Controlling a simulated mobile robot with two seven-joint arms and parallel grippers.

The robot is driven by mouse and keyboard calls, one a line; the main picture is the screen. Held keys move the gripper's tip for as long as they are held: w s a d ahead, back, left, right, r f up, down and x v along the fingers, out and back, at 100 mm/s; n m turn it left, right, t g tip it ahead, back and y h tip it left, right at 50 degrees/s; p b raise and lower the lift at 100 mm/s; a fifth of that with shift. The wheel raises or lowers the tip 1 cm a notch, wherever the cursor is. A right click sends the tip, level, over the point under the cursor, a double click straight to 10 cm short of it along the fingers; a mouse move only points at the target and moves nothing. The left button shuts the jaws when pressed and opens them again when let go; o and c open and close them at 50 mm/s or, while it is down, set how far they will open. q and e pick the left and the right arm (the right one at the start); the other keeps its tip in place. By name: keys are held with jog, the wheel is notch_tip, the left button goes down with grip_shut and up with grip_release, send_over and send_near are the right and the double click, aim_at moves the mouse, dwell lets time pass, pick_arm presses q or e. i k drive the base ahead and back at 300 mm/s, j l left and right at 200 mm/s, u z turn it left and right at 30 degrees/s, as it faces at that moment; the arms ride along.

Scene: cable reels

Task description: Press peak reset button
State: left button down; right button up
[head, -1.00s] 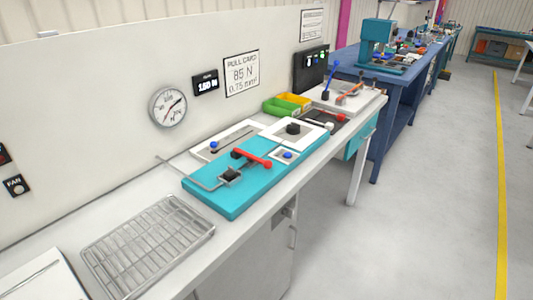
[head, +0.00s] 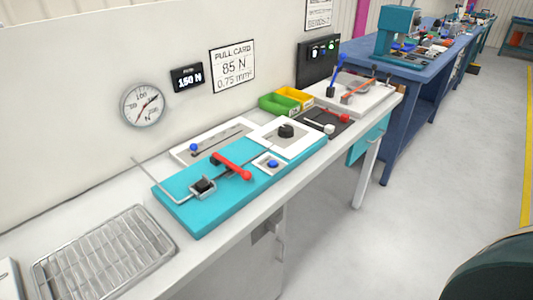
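A turquoise pull-test fixture (head: 205,222) lies on the white bench in the head view. A small white plate on its right part carries a blue button (head: 272,164). A second blue knob (head: 193,147) sits by the slotted white plate behind it. No label tells which is the peak reset button. A red-handled lever (head: 232,167) lies across the fixture. On the wall are a round dial gauge (head: 143,105) and a black display (head: 187,78) that reads about 150 N. Neither of my grippers is in view.
A wire rack (head: 105,255) lies on the bench at the lower left. Green (head: 279,103) and yellow (head: 295,96) bins stand behind the fixture. A dark rounded shape (head: 495,272), unclear what, fills the lower right corner. The floor right of the bench looks clear.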

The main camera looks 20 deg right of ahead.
aim_at(272, 163)
jog(key=i+l, duration=0.15)
jog(key=l, duration=0.45)
jog(key=i+l+u, duration=0.15)
jog(key=l, duration=1)
jog(key=i+u, duration=0.05)
jog(key=i, duration=0.05)
